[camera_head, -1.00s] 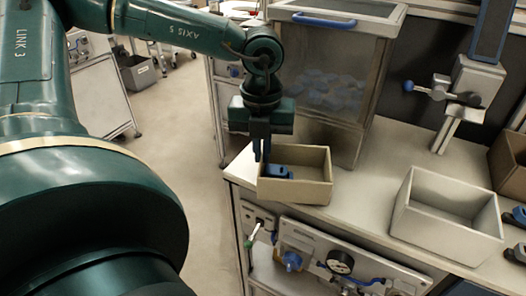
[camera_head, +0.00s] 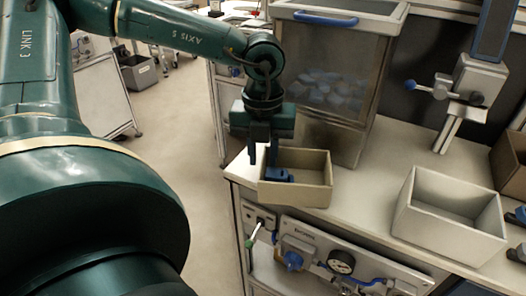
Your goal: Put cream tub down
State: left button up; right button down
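A small cream tub (camera_head: 305,196) stands upright on the front left corner of the pale workbench. A blue item (camera_head: 279,175) lies inside it. My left gripper (camera_head: 263,157) points down at the tub's left wall. Its two dark fingers are spread apart, one to the left of the wall and one over the inside, with nothing visibly clamped between them. A larger pale tub (camera_head: 441,236) stands farther right on the bench and looks empty. My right gripper is not in view.
A clear-fronted bin (camera_head: 336,85) with pale blue pieces and a blue handle stands behind the small tub. A clamp stand (camera_head: 463,92) is at the back right. A brown box (camera_head: 513,165) sits at the right edge. The bench between the tubs (camera_head: 366,201) is clear.

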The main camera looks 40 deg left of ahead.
pick_arm(q)
jog(key=shift+r+p, duration=0.3)
notch_tip(320, 180, up, 12)
jog(key=shift+f, duration=0.15)
dwell(0.5)
